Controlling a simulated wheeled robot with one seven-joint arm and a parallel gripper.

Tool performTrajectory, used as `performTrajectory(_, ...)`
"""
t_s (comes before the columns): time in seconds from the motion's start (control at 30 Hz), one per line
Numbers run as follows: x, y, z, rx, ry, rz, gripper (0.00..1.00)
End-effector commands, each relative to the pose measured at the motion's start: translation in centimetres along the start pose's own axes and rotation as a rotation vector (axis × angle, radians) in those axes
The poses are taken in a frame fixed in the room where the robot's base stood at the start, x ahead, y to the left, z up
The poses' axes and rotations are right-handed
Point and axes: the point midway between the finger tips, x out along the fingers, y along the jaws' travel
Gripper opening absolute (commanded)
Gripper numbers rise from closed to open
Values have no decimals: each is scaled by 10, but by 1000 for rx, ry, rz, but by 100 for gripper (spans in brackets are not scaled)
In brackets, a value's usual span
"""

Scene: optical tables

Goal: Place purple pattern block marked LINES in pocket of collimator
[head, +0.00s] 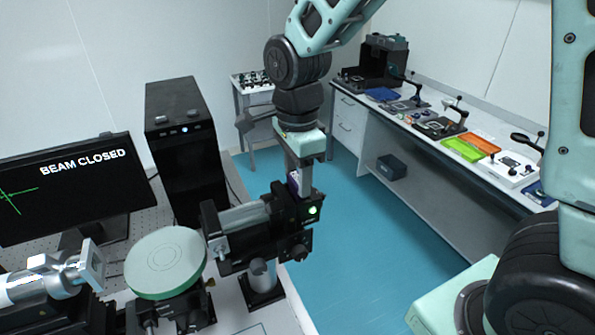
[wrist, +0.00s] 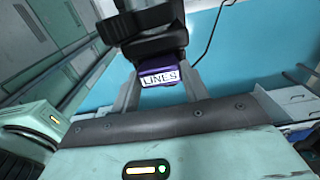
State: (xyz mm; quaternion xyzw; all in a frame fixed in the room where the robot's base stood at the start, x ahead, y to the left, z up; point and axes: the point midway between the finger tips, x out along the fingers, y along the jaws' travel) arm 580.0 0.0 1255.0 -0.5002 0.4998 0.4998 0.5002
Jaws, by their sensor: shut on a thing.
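The purple pattern block (wrist: 158,77) shows its white LINES label in the wrist view, between the two fingers of my gripper (wrist: 160,82). In the head view, a sliver of the purple block (head: 293,180) shows beside my gripper (head: 302,188), which points down at the black collimator (head: 240,222). My gripper is shut on the block. The block is at the top of the collimator's right end, next to a lit green light. The pocket is hidden, and I cannot tell how deep the block sits. In the wrist view, black collimator parts (wrist: 150,25) lie just beyond the block.
A round green-rimmed disc (head: 165,262) stands left of the collimator. A monitor (head: 75,185) reading BEAM CLOSED and a black tower (head: 185,145) stand behind. A long bench (head: 420,150) with trays and instruments runs along the right. Blue floor lies between.

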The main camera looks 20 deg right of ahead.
Motion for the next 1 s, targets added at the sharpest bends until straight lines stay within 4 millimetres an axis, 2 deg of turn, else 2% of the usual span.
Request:
performTrajectory(0.13, 4, 0, 0, 0, 0, 0, 21)
performTrajectory(0.17, 3, 0, 0, 0, 0, 0, 50)
performTrajectory(0.2, 3, 0, 0, 0, 0, 0, 62)
performTrajectory(0.23, 3, 0, 0, 0, 0, 0, 67)
performTrajectory(0.5, 2, 0, 0, 0, 0, 0, 67)
performTrajectory(0.67, -9, -1, 0, 0, -1, -4, 67)
performTrajectory(1.0, -76, -2, 0, 0, -2, -7, 67)
